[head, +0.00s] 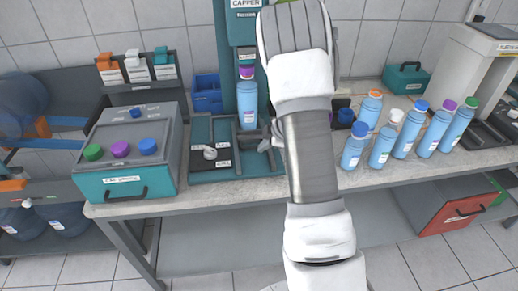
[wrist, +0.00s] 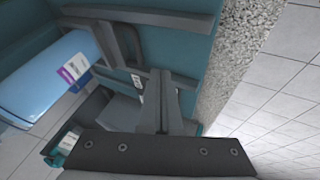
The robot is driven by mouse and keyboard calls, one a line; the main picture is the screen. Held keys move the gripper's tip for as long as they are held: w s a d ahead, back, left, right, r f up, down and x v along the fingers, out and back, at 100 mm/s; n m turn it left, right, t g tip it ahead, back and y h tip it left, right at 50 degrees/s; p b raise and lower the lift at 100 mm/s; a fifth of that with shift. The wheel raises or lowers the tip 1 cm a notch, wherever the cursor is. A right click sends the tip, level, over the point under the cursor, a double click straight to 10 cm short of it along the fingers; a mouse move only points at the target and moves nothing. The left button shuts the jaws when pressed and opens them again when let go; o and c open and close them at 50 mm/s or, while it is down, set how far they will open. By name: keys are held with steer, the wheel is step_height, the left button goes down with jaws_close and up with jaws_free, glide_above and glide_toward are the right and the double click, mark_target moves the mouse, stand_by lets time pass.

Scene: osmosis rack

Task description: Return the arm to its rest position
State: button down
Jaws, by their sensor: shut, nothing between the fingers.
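My arm reaches up across the middle of the head view, in front of the bench. My gripper (wrist: 166,82) shows in the wrist view with its two grey fingers together and nothing between them. In the head view most of the gripper is hidden behind my arm. A blue bottle with a purple cap (head: 247,104) stands upright under the teal capper (head: 246,28), to the left of my arm. A blue bottle (wrist: 40,85) also shows at the left of the wrist view, apart from the fingers.
A cap box (head: 130,150) with coloured caps stands on the bench at left. A teal tray (head: 236,176) lies beside it. Several capped blue bottles (head: 404,134) stand right of my arm. A red drawer (head: 458,212) is below. The floor in front is clear.

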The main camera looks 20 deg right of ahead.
steer(key=v, duration=0.5)
steer(key=shift+p, duration=0.4)
